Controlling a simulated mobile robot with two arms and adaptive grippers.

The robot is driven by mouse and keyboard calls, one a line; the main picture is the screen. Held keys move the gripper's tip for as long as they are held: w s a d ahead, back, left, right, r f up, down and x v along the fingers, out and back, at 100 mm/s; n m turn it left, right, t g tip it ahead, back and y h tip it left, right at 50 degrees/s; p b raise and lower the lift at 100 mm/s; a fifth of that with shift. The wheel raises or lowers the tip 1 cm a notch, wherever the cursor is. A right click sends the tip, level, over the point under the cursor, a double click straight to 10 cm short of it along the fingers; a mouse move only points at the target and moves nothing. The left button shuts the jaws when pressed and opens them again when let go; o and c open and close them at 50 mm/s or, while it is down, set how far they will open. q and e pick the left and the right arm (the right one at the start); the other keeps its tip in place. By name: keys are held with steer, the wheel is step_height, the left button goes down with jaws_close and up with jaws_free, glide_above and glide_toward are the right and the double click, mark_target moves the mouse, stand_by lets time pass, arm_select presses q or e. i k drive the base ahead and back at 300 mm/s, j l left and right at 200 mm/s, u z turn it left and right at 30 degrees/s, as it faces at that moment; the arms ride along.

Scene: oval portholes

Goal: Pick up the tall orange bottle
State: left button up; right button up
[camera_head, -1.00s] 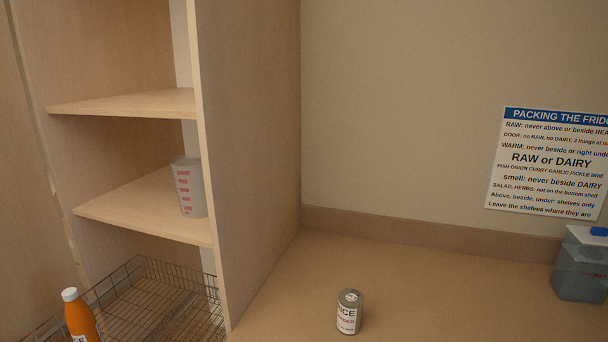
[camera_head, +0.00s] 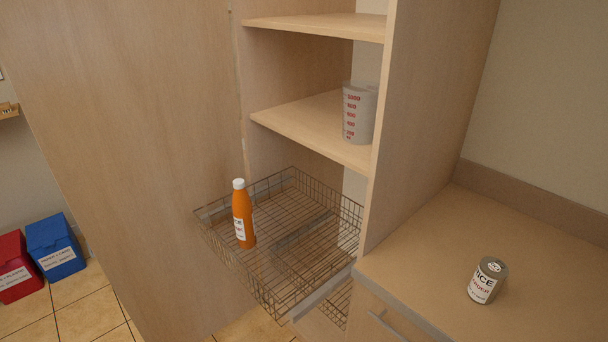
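The tall orange bottle (camera_head: 242,216) has a white cap and a white label with dark lettering. It stands upright in a pulled-out wire basket (camera_head: 285,306), near the basket's left side. Nothing else shows in the basket. Neither of my grippers is in the head view.
Above the basket are open shelves with a grey measuring cup (camera_head: 359,113) on the lower shelf (camera_head: 300,129). A tall wooden panel (camera_head: 150,150) stands left. Red (camera_head: 17,268) and blue (camera_head: 55,247) bins stand on the floor.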

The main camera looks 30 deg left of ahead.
mark_target(242, 207)
steer(key=u, duration=1.25)
